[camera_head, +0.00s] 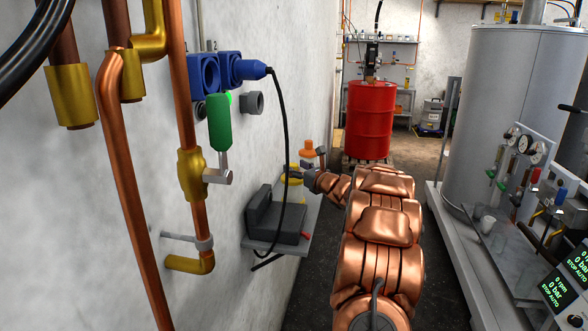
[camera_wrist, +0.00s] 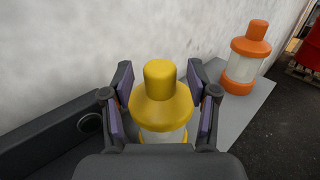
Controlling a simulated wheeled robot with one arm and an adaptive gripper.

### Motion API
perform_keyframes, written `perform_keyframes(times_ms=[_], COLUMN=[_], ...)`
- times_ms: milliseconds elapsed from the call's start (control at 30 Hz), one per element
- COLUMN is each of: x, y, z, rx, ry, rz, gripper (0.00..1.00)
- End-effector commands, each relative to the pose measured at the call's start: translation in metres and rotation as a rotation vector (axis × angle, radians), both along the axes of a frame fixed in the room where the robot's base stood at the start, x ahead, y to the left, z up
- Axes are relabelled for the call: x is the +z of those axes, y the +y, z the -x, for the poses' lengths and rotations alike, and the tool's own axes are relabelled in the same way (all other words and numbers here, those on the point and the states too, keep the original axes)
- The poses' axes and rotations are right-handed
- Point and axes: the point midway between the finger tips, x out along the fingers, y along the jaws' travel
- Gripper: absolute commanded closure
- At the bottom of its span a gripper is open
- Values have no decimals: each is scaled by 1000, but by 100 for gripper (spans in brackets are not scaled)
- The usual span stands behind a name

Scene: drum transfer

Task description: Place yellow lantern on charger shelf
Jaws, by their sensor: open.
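The yellow lantern (camera_wrist: 161,104) stands upright in the middle of the wrist view, with a yellow cap and a pale clear body. My gripper (camera_wrist: 160,92) is open, with one finger on each side of the lantern and small gaps visible beside its cap. The lower part of the lantern is hidden by the gripper. In the head view, the lantern (camera_head: 293,180) shows as a bit of yellow by the wall, largely behind my gripper (camera_head: 297,174). The grey wall shelf (camera_wrist: 237,118) lies under it, and the dark charger (camera_head: 275,216) sits on its near part.
An orange lantern (camera_wrist: 247,58) stands on the shelf to the right of the yellow one, farther along in the head view (camera_head: 307,149). The white wall (camera_wrist: 110,35) is close behind. A blue plug (camera_head: 246,69) hangs a black cable over the charger. A red drum (camera_head: 369,120) stands farther back.

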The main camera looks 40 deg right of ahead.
Motion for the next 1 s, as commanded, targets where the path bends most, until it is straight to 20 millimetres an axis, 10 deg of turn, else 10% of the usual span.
perform_keyframes(times_ms=[600,1000], x=[-2,-3], y=[8,11], z=[91,103], rx=[-3,-1], ry=[1,3], rz=[1,-2], gripper=[41,41])
